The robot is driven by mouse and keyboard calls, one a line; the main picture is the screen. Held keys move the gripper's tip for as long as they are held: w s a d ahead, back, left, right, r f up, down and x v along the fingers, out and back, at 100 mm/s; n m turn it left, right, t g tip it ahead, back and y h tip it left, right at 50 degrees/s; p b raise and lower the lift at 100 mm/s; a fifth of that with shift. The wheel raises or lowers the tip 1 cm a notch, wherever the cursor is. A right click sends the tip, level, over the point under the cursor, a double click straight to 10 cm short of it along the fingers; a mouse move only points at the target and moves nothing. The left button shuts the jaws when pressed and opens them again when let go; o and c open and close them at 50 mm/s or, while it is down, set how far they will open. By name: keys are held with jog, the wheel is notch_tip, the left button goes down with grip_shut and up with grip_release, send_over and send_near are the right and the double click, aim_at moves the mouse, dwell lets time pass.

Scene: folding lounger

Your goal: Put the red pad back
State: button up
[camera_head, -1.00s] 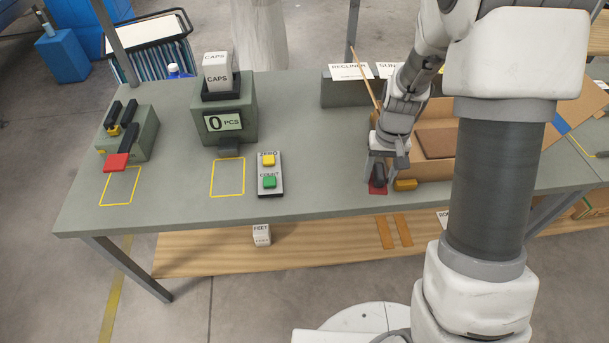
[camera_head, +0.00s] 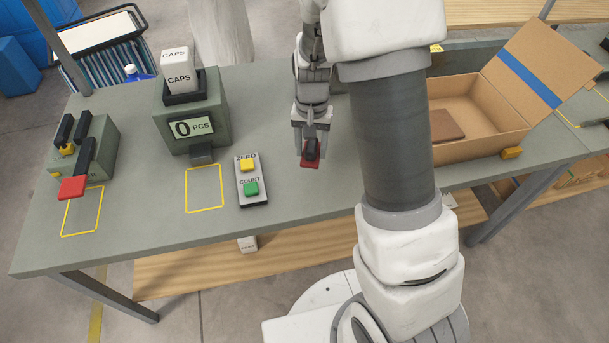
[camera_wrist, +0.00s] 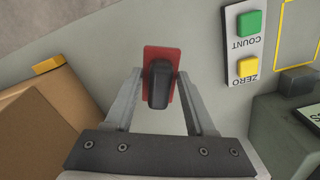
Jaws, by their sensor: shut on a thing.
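The red pad (camera_head: 310,161) is a small red plate with a black grip on top. My gripper (camera_head: 310,143) is shut on its black grip and holds it over the bench, right of the button panel. In the wrist view the red pad (camera_wrist: 161,75) sits between my two fingertips (camera_wrist: 158,82), its red plate showing around the black grip. I cannot tell exactly how high it is above the bench. At the left, a grey-green device (camera_head: 98,148) with black levers has another red plate (camera_head: 72,188) at the front, above a yellow outline (camera_head: 82,222).
The counter (camera_head: 190,112) reads 0 PCS and carries a CAPS block (camera_head: 179,78). The button panel (camera_head: 251,180) has ZERO and COUNT buttons. An open cardboard box (camera_head: 465,154) and a yellow block (camera_head: 512,153) are at the right. Bench between panel and gripper is clear.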

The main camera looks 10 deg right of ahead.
aim_at(308, 175)
jog(key=m, duration=0.2)
jog(key=w+m, duration=0.1)
jog(key=m, duration=0.1)
jog(key=shift+w+d+b, duration=0.1)
jog(key=shift+d+b, duration=0.05)
jog(key=shift+b, duration=0.25)
jog(key=m+b, duration=0.1)
jog(key=m, duration=0.3)
jog(key=shift+w+r, duration=0.1)
jog(key=shift+w, duration=0.1)
jog(key=m, duration=0.5)
jog(key=shift+w+a+r+b, duration=0.15)
jog(key=shift+a+r+b, duration=0.05)
jog(key=shift+b, duration=0.15)
jog(key=shift+f, duration=0.35)
notch_tip(308, 175, down, 9)
jog(key=shift+f+b, duration=0.1)
jog(key=shift+b, duration=1)
jog(key=shift+f, duration=0.1)
jog(key=shift+f, duration=0.15)
jog(key=o, duration=1.2)
